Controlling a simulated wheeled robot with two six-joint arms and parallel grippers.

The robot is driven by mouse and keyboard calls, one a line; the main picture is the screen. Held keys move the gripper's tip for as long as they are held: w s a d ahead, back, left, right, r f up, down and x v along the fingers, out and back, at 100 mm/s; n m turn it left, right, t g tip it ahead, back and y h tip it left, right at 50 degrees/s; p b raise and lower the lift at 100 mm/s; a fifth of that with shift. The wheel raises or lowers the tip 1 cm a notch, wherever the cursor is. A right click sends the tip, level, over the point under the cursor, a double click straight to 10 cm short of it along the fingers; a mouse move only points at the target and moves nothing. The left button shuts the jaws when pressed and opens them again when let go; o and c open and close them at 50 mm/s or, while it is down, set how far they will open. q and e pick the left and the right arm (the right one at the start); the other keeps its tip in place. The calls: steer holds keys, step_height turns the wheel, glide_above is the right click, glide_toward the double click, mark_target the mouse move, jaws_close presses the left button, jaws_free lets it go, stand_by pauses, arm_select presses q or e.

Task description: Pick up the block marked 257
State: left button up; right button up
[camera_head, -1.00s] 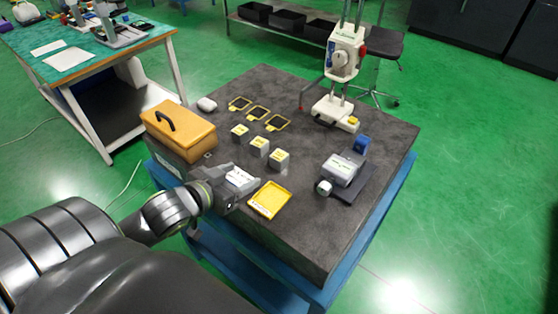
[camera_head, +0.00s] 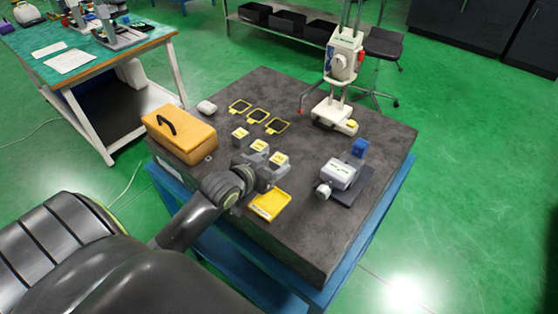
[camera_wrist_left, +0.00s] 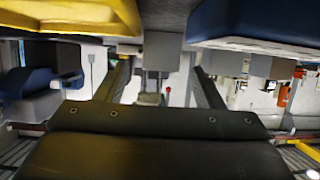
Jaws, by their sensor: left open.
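In the left wrist view, a grey block (camera_wrist_left: 162,50) shows between the two dark fingers. I cannot tell whether they touch it. My right gripper is not in view.
A yellow tray (camera_head: 269,205) lies just in front of my gripper. An orange box (camera_head: 180,133) with a black handle stands at the left. Yellow-framed pads (camera_head: 258,115) lie behind the blocks. A white device (camera_head: 338,174) is at the right; a white stand (camera_head: 334,108) is behind.

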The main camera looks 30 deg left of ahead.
arm_select(q)
steer(key=shift+w+f, duration=0.2)
steer(key=shift+w, duration=0.25)
steer(key=c, duration=1.1)
steer(key=shift+c, duration=0.3)
steer(key=shift+r, duration=0.1)
